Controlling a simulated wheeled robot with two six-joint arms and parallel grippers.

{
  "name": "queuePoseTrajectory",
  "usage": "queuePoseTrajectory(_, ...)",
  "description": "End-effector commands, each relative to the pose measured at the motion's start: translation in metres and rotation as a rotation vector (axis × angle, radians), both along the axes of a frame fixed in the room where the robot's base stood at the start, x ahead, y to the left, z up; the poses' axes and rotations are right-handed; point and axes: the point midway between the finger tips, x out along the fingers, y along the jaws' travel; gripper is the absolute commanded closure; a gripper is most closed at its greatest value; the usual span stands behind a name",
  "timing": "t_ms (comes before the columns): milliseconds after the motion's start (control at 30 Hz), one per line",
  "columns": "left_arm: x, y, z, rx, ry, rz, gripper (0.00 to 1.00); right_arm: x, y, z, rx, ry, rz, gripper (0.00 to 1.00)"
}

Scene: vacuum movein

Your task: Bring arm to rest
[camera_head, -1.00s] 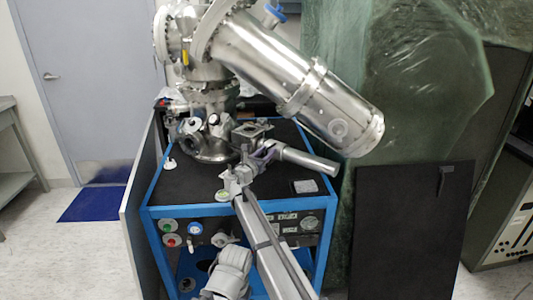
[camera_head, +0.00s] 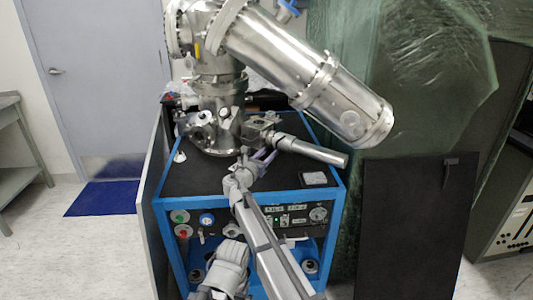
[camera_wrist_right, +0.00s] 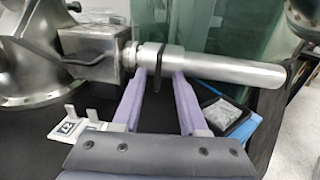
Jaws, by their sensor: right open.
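My right arm reaches in from the bottom of the head view over the black top of the blue-framed cart (camera_head: 178,238). Its gripper (camera_head: 264,157) is open, with purple fingers close to the metal side tube (camera_head: 312,150) of the steel vacuum chamber (camera_head: 218,95). In the right wrist view, the spread fingers (camera_wrist_right: 159,78) run up to the lower edge of the tube (camera_wrist_right: 215,68), near a dark ring clamp (camera_wrist_right: 153,66). My left gripper is not in view.
A large steel cylinder (camera_head: 315,80) slants above the cart to the right. A small flat packet (camera_head: 313,179) lies on the cart top. A black panel (camera_head: 407,225) and green plastic sheeting (camera_head: 430,90) stand at right. Open floor (camera_head: 80,250) lies left.

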Motion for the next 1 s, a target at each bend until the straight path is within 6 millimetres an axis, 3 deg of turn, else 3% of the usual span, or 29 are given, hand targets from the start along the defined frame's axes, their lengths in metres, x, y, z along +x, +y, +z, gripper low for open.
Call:
queuePoseTrajectory(133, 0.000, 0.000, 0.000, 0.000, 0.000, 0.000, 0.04, -0.013, -0.018, -0.010, 0.097, -0.011, -0.035, 0.58)
queuePoseTrajectory(267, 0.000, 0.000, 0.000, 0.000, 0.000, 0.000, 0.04, -0.055, -0.067, -0.043, 0.410, -0.058, -0.166, 0.58)
queuePoseTrajectory(400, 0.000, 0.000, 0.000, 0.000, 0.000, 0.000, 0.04, -0.126, -0.120, -0.098, 0.877, -0.154, -0.424, 0.58)
queuePoseTrajectory(500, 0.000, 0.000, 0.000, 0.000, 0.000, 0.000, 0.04, -0.183, -0.141, -0.138, 1.200, -0.239, -0.660, 0.58)
queuePoseTrajectory(600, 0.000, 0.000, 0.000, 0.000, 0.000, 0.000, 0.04, -0.235, -0.146, -0.170, 1.461, -0.324, -0.904, 0.58)
queuePoseTrajectory(700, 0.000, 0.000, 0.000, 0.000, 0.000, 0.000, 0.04, -0.273, -0.141, -0.190, 1.633, -0.388, -1.108, 0.58)
queuePoseTrajectory(1000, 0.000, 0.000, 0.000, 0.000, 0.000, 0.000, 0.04, -0.352, -0.114, -0.216, 1.901, -0.516, -1.590, 0.58)
